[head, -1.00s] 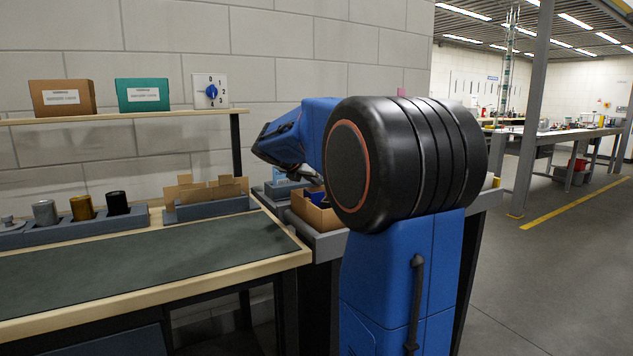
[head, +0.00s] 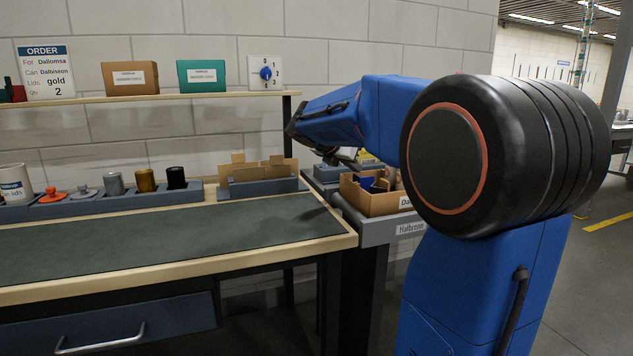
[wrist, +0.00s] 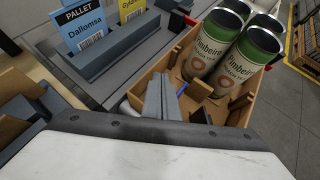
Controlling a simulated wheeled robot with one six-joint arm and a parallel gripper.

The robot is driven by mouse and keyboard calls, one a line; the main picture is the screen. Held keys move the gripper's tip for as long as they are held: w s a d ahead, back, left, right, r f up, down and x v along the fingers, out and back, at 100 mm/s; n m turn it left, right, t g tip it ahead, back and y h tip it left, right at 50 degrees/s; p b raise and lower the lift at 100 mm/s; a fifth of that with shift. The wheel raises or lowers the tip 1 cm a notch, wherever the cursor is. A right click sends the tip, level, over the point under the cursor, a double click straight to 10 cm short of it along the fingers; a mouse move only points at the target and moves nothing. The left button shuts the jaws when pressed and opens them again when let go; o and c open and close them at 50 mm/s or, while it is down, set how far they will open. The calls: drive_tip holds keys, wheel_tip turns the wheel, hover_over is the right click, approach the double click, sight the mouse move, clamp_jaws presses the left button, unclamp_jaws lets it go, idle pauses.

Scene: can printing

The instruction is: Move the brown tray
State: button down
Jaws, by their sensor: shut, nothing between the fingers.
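A brown cardboard tray (head: 382,203) sits on the grey side stand, right of the bench; my arm hides part of it. In the wrist view the brown tray (wrist: 244,108) holds several green-and-cream cans (wrist: 217,48) at its far end, with brown dividers and something blue inside. My gripper (wrist: 163,97) is shut and empty, over the near left part of the tray. I cannot tell whether it touches the tray. In the head view the gripper is mostly hidden behind the wrist.
Pallet cards, one blue (wrist: 82,28), stand in a grey holder beside the tray. The bench (head: 170,242) has a clear green mat. A brown cardboard piece (head: 258,172) stands in a grey holder at its back, beside small silver, gold and black cylinders (head: 146,180).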

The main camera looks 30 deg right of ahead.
drive_tip(key=s+a, duration=0.3)
drive_tip(key=a, duration=0.6)
drive_tip(key=s+a, duration=0.3)
drive_tip(key=a, duration=0.5)
drive_tip(key=shift+a, duration=0.4)
drive_tip(key=shift+a, duration=0.1)
